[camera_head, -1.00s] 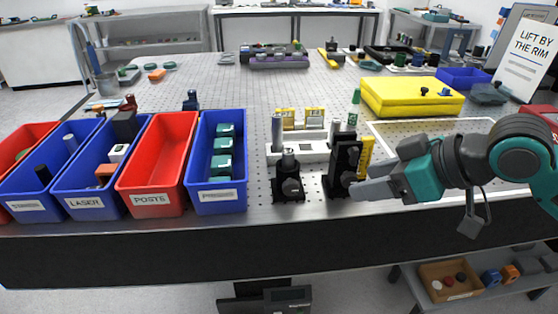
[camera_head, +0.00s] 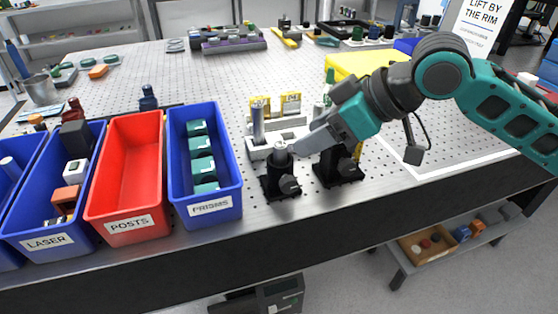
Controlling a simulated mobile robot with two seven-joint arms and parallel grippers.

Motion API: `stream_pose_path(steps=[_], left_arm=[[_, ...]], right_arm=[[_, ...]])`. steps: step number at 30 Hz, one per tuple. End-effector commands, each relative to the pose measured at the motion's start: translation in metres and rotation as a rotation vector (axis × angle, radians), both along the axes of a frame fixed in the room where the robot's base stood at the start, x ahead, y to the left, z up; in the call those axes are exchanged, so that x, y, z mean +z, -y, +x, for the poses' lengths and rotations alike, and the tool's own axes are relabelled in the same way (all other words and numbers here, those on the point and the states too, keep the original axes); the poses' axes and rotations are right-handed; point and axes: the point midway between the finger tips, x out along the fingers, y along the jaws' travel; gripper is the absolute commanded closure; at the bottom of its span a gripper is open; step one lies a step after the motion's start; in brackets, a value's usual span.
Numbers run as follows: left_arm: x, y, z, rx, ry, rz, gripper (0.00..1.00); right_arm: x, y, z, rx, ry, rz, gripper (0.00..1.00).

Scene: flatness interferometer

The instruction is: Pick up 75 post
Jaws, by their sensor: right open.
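A silver post (camera_head: 257,125) stands upright at the left of a white rack (camera_head: 262,152) with two yellow labels. In front of it, a black post holder (camera_head: 280,180) stands on the table with a short post top (camera_head: 280,150) showing. I cannot read which post is the 75 one. My right gripper (camera_head: 301,144) is open, its fingertips beside the post top, just to its right; I cannot tell whether they touch. Behind and below it, a second black holder (camera_head: 338,170) is partly hidden by the gripper. My left gripper is not in view.
A blue PRISMS bin (camera_head: 215,206), a red POSTS bin (camera_head: 130,224) and a blue LASER bin (camera_head: 36,242) line the table's front edge at the left. The POSTS bin looks empty. A yellow case (camera_head: 350,64) lies behind my right arm.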

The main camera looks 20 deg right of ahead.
Motion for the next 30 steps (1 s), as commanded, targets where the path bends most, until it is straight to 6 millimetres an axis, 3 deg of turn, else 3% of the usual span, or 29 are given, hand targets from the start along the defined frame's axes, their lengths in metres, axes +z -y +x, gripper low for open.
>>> stream_pose_path(steps=[16,26,30], left_arm=[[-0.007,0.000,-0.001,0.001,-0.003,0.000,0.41],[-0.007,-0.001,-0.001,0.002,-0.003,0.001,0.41],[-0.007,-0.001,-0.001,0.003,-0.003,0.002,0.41]], right_arm=[[-0.036,-0.034,0.037,0.000,0.001,0.001,0.44],[-0.041,-0.038,0.041,0.000,0.003,-0.001,0.44],[-0.041,-0.038,0.040,-0.001,0.002,-0.001,0.56]])
